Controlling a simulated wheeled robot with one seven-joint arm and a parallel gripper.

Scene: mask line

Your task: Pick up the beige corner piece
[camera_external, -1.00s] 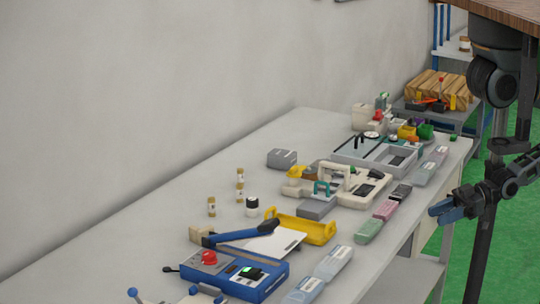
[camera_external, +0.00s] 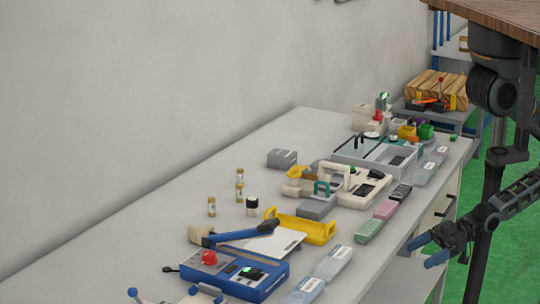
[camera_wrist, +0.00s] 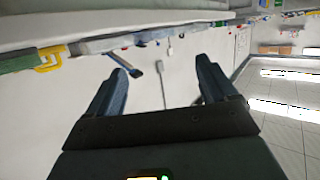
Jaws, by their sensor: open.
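A small beige block (camera_external: 196,235), which looks like the beige corner piece, is on the bench at the left end of a blue-handled tool (camera_external: 240,235). Its exact shape is too small to tell. My gripper (camera_external: 429,250) is off the bench's right edge, well apart from the block, with its blue fingers spread and nothing between them. In the wrist view my gripper (camera_wrist: 162,66) is also open and empty. I cannot make out the beige piece in that view.
The bench (camera_external: 130,235) is crowded: a blue box with a red button (camera_external: 235,273), a yellow tray (camera_external: 305,228), a white machine (camera_external: 350,186), and several pouches along the right edge. Its left part is clear. A grey wall (camera_external: 150,80) stands behind.

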